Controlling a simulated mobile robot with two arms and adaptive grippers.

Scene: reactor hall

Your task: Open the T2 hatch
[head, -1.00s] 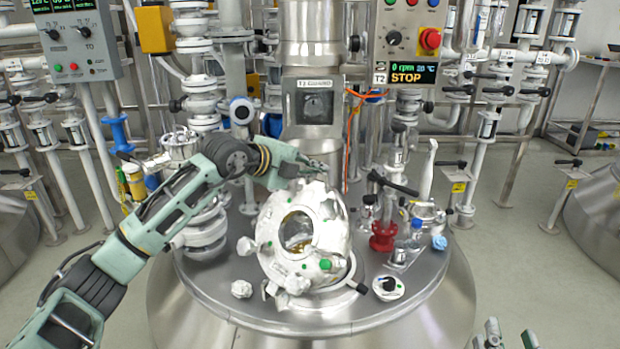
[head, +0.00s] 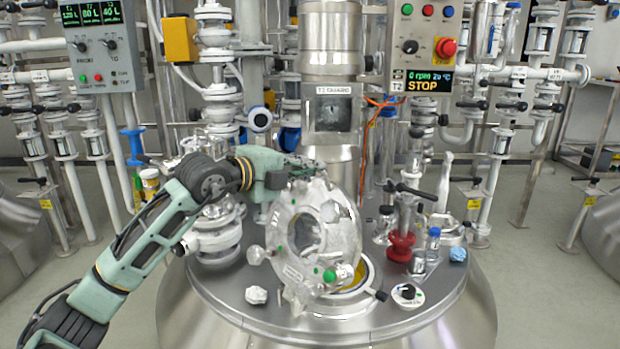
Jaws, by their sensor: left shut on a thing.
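The T2 hatch lid (head: 345,235), a pale metal disc with a round sight window and green-marked knobs, stands tilted up on the reactor's steel top (head: 225,285). Below its right side, part of the hatch opening (head: 365,277) shows, with a yellowish inside. The lid hides the rest of the opening. My left gripper (head: 308,166) is shut on the lid's upper edge; its fingertips are small and partly lost against the lid. My right gripper is not in view.
A red-based valve (head: 401,247) with a black lever, a small bottle (head: 433,241) and a round black-knobbed part (head: 407,294) stand right of the lid. A white crumpled piece (head: 256,295) lies to the left. The control box (head: 424,45) reading STOP hangs above.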

